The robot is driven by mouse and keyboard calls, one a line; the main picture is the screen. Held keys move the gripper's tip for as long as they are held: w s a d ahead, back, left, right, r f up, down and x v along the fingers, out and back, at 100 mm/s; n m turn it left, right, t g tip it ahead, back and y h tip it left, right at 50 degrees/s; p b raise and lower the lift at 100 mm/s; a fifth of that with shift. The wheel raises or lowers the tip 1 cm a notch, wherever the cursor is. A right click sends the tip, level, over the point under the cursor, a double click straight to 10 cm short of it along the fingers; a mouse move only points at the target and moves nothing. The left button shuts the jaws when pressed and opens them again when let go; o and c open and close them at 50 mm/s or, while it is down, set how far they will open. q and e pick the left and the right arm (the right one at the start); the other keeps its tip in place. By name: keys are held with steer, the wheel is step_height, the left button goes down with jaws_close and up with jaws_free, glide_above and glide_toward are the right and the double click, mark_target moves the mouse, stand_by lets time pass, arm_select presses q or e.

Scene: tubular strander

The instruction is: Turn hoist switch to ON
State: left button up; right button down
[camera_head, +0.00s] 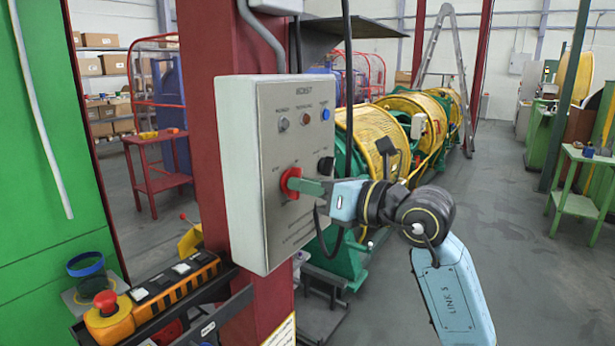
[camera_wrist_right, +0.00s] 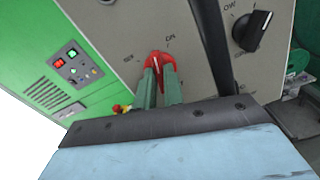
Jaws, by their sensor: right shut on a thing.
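The hoist control box (camera_head: 276,120) is a grey panel on a red column, labelled HOIST at the top. Its red rotary switch (camera_head: 289,184) sits at the panel's lower middle. My right gripper (camera_head: 302,185) reaches it from the right, with its green fingers shut on the red knob. In the right wrist view the red knob (camera_wrist_right: 157,62) lies between the green fingertips (camera_wrist_right: 158,78). A white pointer line on the knob stands near upright, between the OFF mark on the left and the ON mark on the right. The left gripper is not in view.
A black knob (camera_head: 325,166) is right of the red switch, with lamps and a blue button (camera_head: 325,114) above. An orange pendant (camera_head: 155,295) with a red stop button lies on a shelf below left. Yellow strander drums (camera_head: 372,135) stand behind.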

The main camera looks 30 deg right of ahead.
steer(key=shift+m+p, duration=2.95)
steer(key=shift+m, duration=0.15)
steer(key=c, duration=1.5)
jaws_free()
